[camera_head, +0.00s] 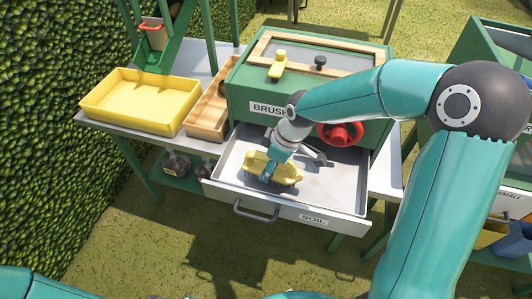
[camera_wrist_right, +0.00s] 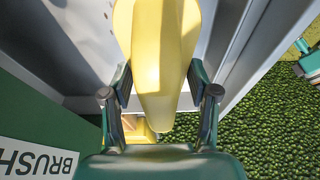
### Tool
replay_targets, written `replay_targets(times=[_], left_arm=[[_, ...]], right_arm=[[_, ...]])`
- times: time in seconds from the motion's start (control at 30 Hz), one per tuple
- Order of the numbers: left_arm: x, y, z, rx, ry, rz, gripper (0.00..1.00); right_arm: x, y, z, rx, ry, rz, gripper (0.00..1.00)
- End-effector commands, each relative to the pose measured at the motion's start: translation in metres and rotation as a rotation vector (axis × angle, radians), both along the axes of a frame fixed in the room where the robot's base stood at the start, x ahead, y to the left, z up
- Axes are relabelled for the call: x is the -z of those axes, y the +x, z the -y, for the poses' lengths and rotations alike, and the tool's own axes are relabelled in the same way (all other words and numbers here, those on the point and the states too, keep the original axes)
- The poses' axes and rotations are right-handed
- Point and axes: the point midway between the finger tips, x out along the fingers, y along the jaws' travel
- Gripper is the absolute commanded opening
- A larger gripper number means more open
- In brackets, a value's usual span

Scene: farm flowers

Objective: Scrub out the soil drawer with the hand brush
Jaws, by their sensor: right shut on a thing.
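The soil drawer (camera_head: 335,188), grey with a SOIL label on its front, is pulled out under the green BRUSH box. My right gripper (camera_head: 270,168) is down inside the drawer, left of its middle. It is shut on the yellow hand brush (camera_head: 287,177), which lies low over the drawer floor. The right wrist view shows the yellow brush handle (camera_wrist_right: 160,65) between both fingers of my right gripper (camera_wrist_right: 160,100). The bristles are hidden, and I cannot tell whether they touch the floor. Only part of my left arm shows at the bottom left; its gripper is out of view.
The green box (camera_head: 240,98) has a red handwheel (camera_head: 340,133) close behind the drawer. A yellow scoop-like item (camera_head: 277,66) and a black knob (camera_head: 320,62) are on top. A yellow tray (camera_head: 135,98) and wooden tray (camera_head: 208,112) stand left. A hedge (camera_head: 45,130) borders the left.

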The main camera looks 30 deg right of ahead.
Motion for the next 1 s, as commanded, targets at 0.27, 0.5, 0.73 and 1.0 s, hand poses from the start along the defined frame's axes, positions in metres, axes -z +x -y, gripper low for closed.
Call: replay_targets(times=[0.27, 0.5, 0.73, 1.0], left_arm=[[-0.023, 0.000, 0.000, 0.000, 0.000, 0.000, 0.68], [-0.039, 0.000, 0.000, 0.000, 0.000, 0.000, 0.68], [-0.045, 0.000, 0.000, 0.000, 0.000, 0.000, 0.68], [-0.044, 0.000, 0.000, 0.000, 0.000, 0.000, 0.68]], right_arm=[[-0.028, 0.000, 0.001, 0.002, 0.000, -0.002, 0.27], [-0.050, 0.000, 0.001, 0.001, 0.000, -0.002, 0.27], [-0.059, 0.001, -0.001, -0.003, 0.000, -0.003, 0.27], [-0.059, 0.001, -0.002, -0.007, 0.000, -0.003, 0.27]])
